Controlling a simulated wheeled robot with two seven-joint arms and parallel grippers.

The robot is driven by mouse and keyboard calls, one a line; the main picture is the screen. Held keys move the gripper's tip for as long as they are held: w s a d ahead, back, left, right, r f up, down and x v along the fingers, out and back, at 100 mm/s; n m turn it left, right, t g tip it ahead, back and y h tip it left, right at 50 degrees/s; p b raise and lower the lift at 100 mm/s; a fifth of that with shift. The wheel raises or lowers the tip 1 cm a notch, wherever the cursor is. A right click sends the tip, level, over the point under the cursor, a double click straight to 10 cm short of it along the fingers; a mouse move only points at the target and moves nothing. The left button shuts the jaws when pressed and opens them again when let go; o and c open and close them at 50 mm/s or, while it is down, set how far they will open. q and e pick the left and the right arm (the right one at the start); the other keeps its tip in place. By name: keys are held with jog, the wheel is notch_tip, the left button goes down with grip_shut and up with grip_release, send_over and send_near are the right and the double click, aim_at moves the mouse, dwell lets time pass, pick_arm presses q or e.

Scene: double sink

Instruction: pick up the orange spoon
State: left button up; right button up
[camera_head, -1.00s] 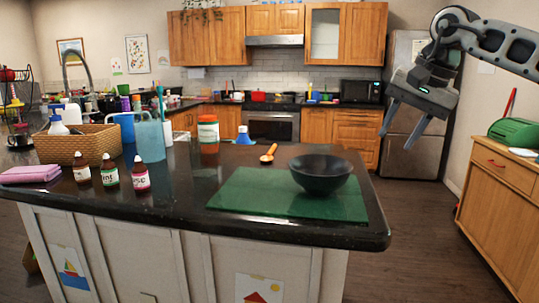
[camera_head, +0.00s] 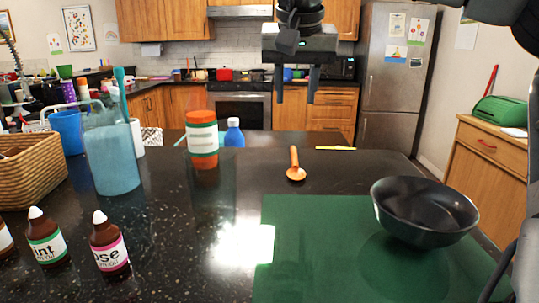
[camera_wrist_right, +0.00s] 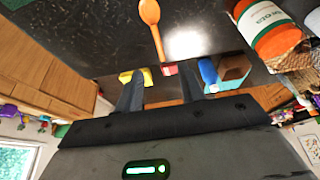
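The orange spoon (camera_head: 295,165) lies on the dark countertop behind the green cutting board (camera_head: 300,225). Its bowl points toward me and its handle points away. It also shows at the top of the right wrist view (camera_wrist_right: 151,22). My right gripper (camera_head: 297,98) hangs above and beyond the spoon, fingers down and apart, with nothing between them. In the right wrist view its two fingers (camera_wrist_right: 163,88) are open and the spoon is clear of them. My left gripper is not in view.
A black bowl (camera_head: 424,212) sits on the cutting board. A blue pitcher (camera_head: 110,158), a wicker basket (camera_head: 30,168) and small brown bottles (camera_head: 108,243) are further left.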

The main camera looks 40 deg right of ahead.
send_near(295, 159)
jog(key=shift+x, duration=4)
jog(key=shift+c, duration=0.3)
grip_shut()
